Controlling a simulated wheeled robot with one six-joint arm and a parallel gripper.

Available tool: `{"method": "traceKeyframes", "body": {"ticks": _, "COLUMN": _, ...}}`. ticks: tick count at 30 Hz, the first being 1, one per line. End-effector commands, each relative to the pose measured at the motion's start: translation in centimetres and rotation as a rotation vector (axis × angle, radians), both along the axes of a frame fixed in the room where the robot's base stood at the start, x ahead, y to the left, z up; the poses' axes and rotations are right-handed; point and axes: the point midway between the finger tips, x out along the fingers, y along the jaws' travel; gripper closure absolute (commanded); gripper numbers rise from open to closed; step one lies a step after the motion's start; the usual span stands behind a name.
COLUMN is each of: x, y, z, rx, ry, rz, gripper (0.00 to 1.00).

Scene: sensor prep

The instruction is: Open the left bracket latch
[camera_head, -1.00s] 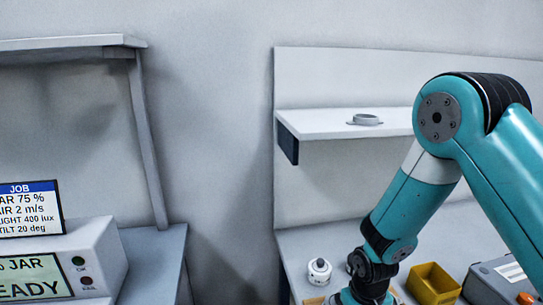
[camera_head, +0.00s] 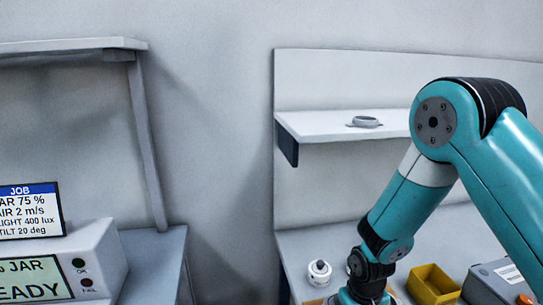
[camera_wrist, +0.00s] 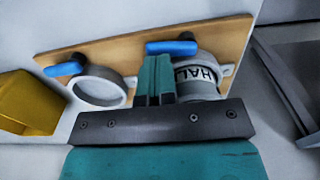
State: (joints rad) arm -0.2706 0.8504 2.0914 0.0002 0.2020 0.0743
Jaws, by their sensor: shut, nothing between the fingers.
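In the wrist view, a tan wooden board (camera_wrist: 120,52) carries two round brackets with blue latch levers. One blue lever (camera_wrist: 172,47) lies across the top of a white cylinder (camera_wrist: 197,77) marked with dark letters. The other blue lever (camera_wrist: 66,67) is beside an open, empty grey ring bracket (camera_wrist: 98,88) at picture left. My gripper (camera_wrist: 155,78) is shut and empty, its teal fingers in front of the board between the two brackets, overlapping the cylinder's left edge. I cannot tell if they touch it. In the head view the gripper is below the frame.
A yellow bin (camera_head: 433,285) stands right of my arm; it also shows at left in the wrist view (camera_wrist: 30,103). A white cylindrical part (camera_head: 319,272) stands on the bench (camera_head: 295,245). A grey box (camera_head: 500,284) is at right.

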Motion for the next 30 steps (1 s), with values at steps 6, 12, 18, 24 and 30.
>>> {"method": "traceKeyframes", "body": {"ticks": 6, "x": 0.3, "y": 0.2, "z": 0.0, "rx": 0.002, "ry": -0.006, "rz": 0.001, "gripper": 1.0}}
{"method": "traceKeyframes", "body": {"ticks": 12, "x": 0.3, "y": 0.2, "z": 0.8, "rx": 0.002, "ry": -0.006, "rz": 0.001, "gripper": 1.0}}
{"method": "traceKeyframes", "body": {"ticks": 18, "x": 0.1, "y": 0.1, "z": 2.1, "rx": 0.002, "ry": -0.004, "rz": 0.0, "gripper": 1.0}}
{"method": "traceKeyframes", "body": {"ticks": 24, "x": -0.1, "y": 0.1, "z": 3.4, "rx": 0.002, "ry": -0.004, "rz": 0.0, "gripper": 1.0}}
{"method": "traceKeyframes", "body": {"ticks": 30, "x": -0.2, "y": 0.0, "z": 4.7, "rx": 0.001, "ry": -0.003, "rz": 0.0, "gripper": 1.0}}
